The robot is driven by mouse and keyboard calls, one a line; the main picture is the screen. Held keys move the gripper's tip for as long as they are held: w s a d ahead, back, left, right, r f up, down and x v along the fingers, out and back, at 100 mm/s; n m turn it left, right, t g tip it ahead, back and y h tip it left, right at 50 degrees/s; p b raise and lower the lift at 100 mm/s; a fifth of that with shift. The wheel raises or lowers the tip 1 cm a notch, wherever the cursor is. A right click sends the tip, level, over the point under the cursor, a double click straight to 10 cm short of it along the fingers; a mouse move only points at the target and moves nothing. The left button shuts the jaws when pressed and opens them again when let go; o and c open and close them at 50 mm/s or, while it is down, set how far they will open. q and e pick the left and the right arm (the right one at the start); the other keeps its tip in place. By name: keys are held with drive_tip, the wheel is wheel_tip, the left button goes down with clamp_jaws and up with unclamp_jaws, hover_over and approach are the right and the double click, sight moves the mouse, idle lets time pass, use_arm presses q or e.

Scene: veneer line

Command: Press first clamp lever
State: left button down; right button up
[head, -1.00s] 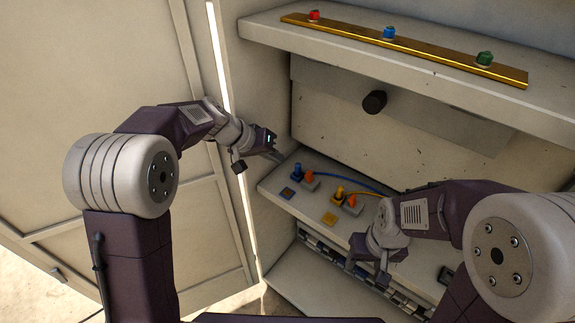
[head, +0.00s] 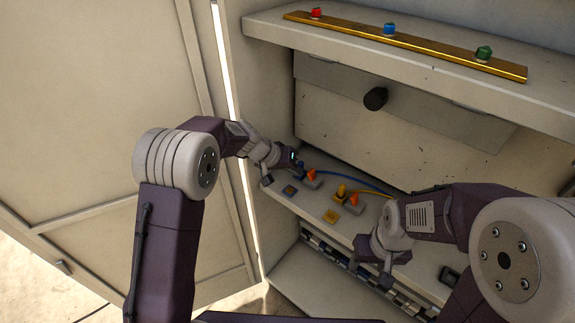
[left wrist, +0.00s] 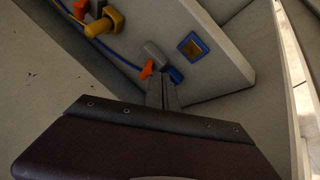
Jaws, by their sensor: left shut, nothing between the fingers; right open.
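An orange clamp lever (head: 311,174) on a grey block stands beside a blue plug (head: 300,171) with a blue cable, at the left of the lower shelf. A second orange lever (head: 353,199) stands beside a yellow plug (head: 341,191). My left gripper (left wrist: 161,78) is shut and empty, its tips close to the first orange lever (left wrist: 147,69) and the blue plug (left wrist: 175,75). Whether they touch, I cannot tell. In the head view, its fingers are mostly hidden by the wrist. My right gripper (head: 372,270) is open, low over the shelf front.
A blue-framed square (head: 289,190) and a yellow square (head: 331,216) lie on the shelf front. Above, an upper shelf (head: 420,75) holds a gold bar (head: 400,46) with red, blue and green knobs. A dark round knob (head: 375,98) sticks out of the back panel.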

use_arm(q)
drive_tip(key=shift+x, duration=0.9)
drive_tip(key=shift+s+d+r+t+y, duration=0.2)
drive_tip(key=shift+d+t+y, duration=0.1)
drive_tip(key=shift+y, duration=0.3)
drive_tip(key=shift+s+m+t, duration=0.1)
drive_tip(key=shift+m+t, duration=0.2)
drive_tip(key=shift+d+r+y, duration=0.1)
drive_tip(key=shift+y, duration=0.2)
drive_tip(key=shift+s+r+p, duration=0.1)
drive_tip(key=shift+p, duration=0.4)
drive_tip(key=y+p, duration=0.1)
drive_tip(key=p, duration=0.4)
drive_tip(key=s+d+r+m+t+y+p, duration=0.1)
drive_tip(key=p, duration=0.4)
drive_tip(key=shift+d+r+t, duration=0.2)
drive_tip(key=shift+r+t, duration=0.1)
drive_tip(key=shift+w+f+b, duration=0.2)
drive_tip(key=shift+f+b, duration=0.5)
drive_tip(key=shift+f, duration=0.1)
drive_tip(key=shift+r+p, duration=0.9)
